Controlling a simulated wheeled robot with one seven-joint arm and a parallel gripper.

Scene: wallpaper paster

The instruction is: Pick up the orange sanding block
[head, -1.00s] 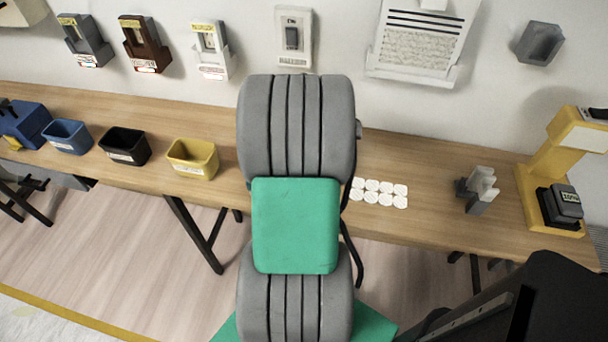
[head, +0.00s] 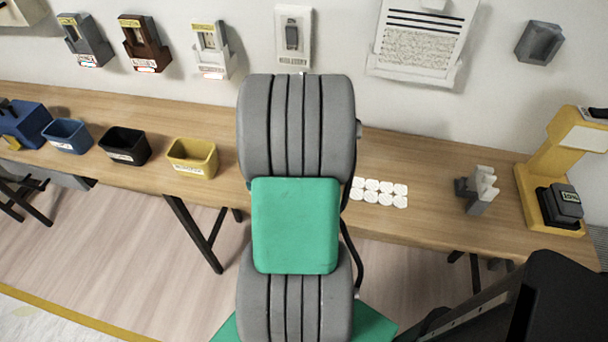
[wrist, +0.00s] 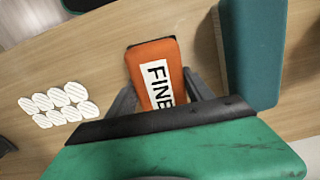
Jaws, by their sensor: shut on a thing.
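The orange sanding block (wrist: 152,55) shows in the wrist view, with a white label reading "FINE". My gripper (wrist: 158,92) has one dark finger on each side of the block and is shut on it. The near end of the block is hidden behind the dark edge of my gripper. I cannot tell whether the block rests on the wooden table or is held just above it. In the head view my grey and green arm hides both the block and the gripper.
The wooden table (head: 440,215) runs along the wall. White round pads (head: 380,192) lie right of my arm, near a grey holder (head: 479,190) and a yellow stand (head: 545,165). Yellow (head: 192,160), black (head: 124,147) and blue (head: 66,137) bins stand left.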

